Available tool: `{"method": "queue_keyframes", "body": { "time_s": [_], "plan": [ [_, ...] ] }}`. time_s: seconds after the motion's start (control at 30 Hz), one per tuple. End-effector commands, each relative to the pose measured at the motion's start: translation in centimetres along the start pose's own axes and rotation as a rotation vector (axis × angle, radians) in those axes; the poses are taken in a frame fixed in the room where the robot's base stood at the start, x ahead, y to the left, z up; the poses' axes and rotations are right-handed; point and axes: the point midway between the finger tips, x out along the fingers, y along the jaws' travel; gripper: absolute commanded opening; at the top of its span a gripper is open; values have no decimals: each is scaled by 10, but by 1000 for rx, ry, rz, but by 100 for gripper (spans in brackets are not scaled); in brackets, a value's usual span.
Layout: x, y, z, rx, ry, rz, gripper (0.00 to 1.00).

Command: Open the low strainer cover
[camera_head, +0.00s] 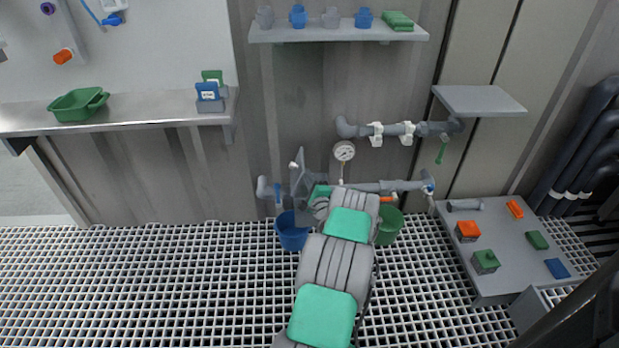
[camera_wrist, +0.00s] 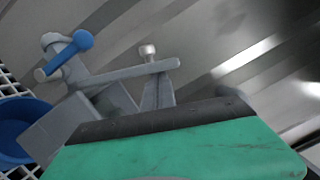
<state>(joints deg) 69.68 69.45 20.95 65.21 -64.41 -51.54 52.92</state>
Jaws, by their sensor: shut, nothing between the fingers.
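The low strainer is on the lower pipe by the wall, just left of my wrist in the head view. Its grey cover (camera_head: 301,170) stands steeply raised there, with a small pale knob on its left side. In the wrist view I take the thin grey bar with a knob (camera_wrist: 148,52) for the cover seen nearly edge-on. The grey block (camera_wrist: 60,128) below it looks like the strainer body. My gripper (camera_wrist: 185,145) shows as the green hand with a dark edge, close to the cover. It is shut and empty. Its fingertips are hidden, so contact cannot be told.
A blue-handled valve (camera_wrist: 70,55) is left of the strainer. A blue bucket (camera_head: 292,232) and a green bucket (camera_head: 389,226) stand below the pipe. A pressure gauge (camera_head: 344,151) rises right of the cover. A low table (camera_head: 505,240) is on the right; the grating at left is clear.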

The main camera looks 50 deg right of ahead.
Motion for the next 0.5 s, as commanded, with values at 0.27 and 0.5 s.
{"method": "queue_keyframes", "body": {
  "time_s": [0.27, 0.5],
  "plan": [
    [7, -4, 27, -221, -3, 55, 0],
    [8, -1, 31, -277, -1, 70, 0]
  ]
}}
